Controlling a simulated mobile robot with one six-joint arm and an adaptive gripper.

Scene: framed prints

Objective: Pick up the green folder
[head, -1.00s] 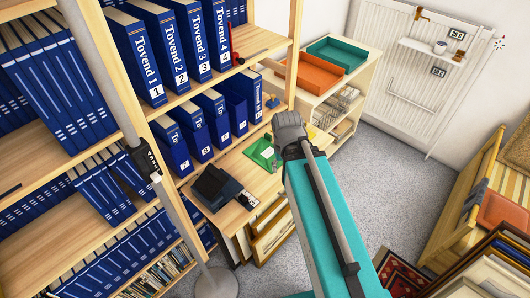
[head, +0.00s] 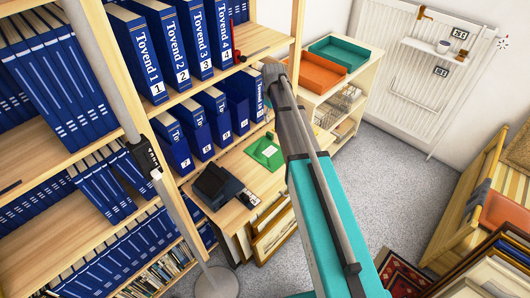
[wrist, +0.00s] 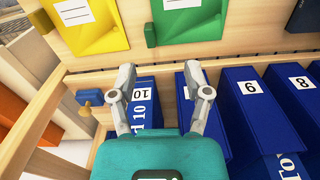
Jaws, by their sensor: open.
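The green folder (head: 267,152), with a white label, lies on the wooden desk surface below the binder shelf in the head view. A green folder with a white label also shows at the top of the wrist view (wrist: 190,25), beyond my fingertips. My gripper (wrist: 159,78) is open, with nothing between its two fingers. It points toward the shelf of blue binders, by binder 10 (wrist: 144,110), and is apart from the green folder. In the head view my arm hides most of the gripper.
A yellow folder (wrist: 97,27) sits left of the green one in the wrist view. Blue binders (head: 212,115) fill the wooden shelves. A black device (head: 215,185) stands on the desk. Orange (head: 312,75) and teal (head: 345,52) trays sit behind. Framed prints (head: 490,265) stand at lower right.

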